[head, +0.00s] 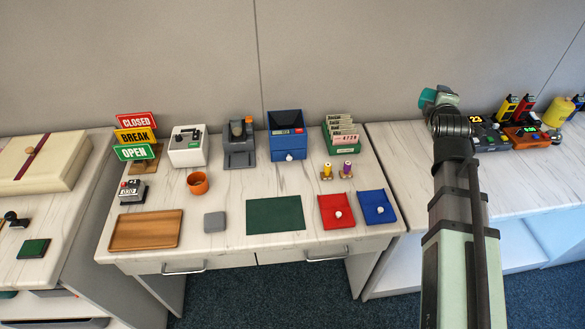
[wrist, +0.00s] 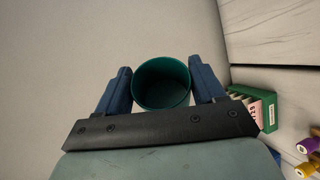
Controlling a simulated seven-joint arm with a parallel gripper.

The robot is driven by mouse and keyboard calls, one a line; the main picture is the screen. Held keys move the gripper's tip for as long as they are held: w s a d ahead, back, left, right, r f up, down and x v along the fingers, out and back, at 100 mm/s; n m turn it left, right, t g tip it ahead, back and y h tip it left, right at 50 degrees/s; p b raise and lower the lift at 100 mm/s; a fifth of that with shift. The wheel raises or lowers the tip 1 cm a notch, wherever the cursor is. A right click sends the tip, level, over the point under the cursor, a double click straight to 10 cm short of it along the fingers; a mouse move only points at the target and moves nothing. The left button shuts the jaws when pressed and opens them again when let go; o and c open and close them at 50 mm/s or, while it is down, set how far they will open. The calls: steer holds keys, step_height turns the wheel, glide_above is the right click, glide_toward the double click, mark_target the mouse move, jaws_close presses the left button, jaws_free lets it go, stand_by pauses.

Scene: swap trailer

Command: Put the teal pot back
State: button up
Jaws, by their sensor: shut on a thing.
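The teal pot (wrist: 150,98) is in the wrist view, between the two blue fingers of my gripper (wrist: 161,80). The fingers press on its left and right sides, and I look into its open mouth, which seems empty. In the head view my gripper (head: 438,97) is raised at the right, in front of the wall and above the back of the right-hand table.
An orange pot (head: 198,184) stands on the middle table, near a brown wooden tray (head: 146,230), a grey block (head: 214,222) and a green mat (head: 275,215). A green card box (head: 343,142) stands at the back right. Coloured devices (head: 526,138) crowd the right-hand table.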

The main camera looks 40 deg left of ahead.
steer(key=s+a+f+n+g+y, duration=0.1)
steer(key=s+a+f+n, duration=0.15)
steer(key=s+a, duration=0.65)
steer(key=s+a+f+n+g+y, duration=0.1)
steer(key=s+a+n+g+y, duration=0.15)
steer(key=s+a, duration=0.7)
steer(key=s+a+f+n+g+y, duration=0.1)
steer(key=s+a+n, duration=0.2)
steer(key=a, duration=1.1)
steer(key=s+a+f+n+g+y, duration=0.1)
steer(key=s+a+f+n, duration=0.15)
steer(key=s+a, duration=0.65)
steer(key=s+a+f+n+g, duration=0.1)
steer(key=s+a+f+n, duration=0.3)
steer(key=s, duration=0.8)
steer(key=s+a+f+n+g+y, duration=0.1)
steer(key=s+a, duration=0.6)
steer(key=s, duration=0.4)
steer(key=shift+s+a+f+n+g+y, duration=0.3)
steer(key=shift+a+f+n, duration=0.35)
steer(key=shift+f+n, duration=1.4)
steer(key=shift+s+a+f+n+g+y, duration=0.15)
steer(key=shift+s+a+f+n+g, duration=0.4)
steer(key=shift+f+n, duration=1.55)
steer(key=shift+a+f+n+g+y, duration=0.2)
steer(key=shift+a+f+n, duration=0.6)
steer(key=shift+f+n, duration=1.25)
